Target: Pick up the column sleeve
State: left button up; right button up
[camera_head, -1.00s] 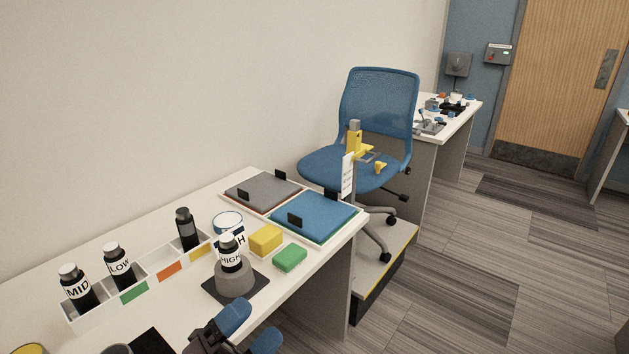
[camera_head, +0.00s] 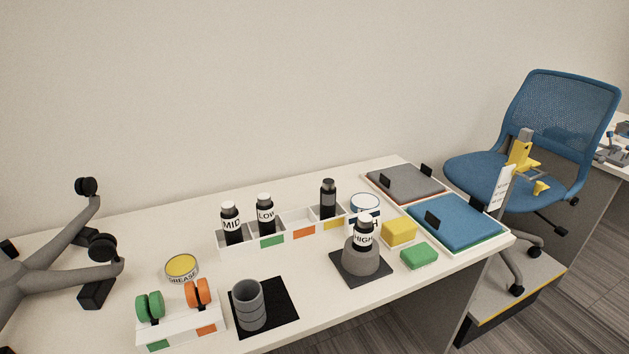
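A grey ribbed, hollow cylinder (camera_head: 249,304), which looks like the column sleeve, stands upright on a black mat (camera_head: 281,296) near the front of the white table (camera_head: 330,294). Its open top faces up and nothing touches its sides except the mat below. Neither of my grippers is in view.
A grey chair base with black casters (camera_head: 45,268) lies at the left. A wheel rack (camera_head: 180,331) and grease tin (camera_head: 181,267) are left of the cylinder. A bottle tray (camera_head: 281,240), a HIGH bottle (camera_head: 363,234) on a grey stand, and a blue tray (camera_head: 455,222) are to the right.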

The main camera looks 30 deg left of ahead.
aim_at(246, 295)
jog(key=k+u, duration=0.15)
jog(key=u, duration=1)
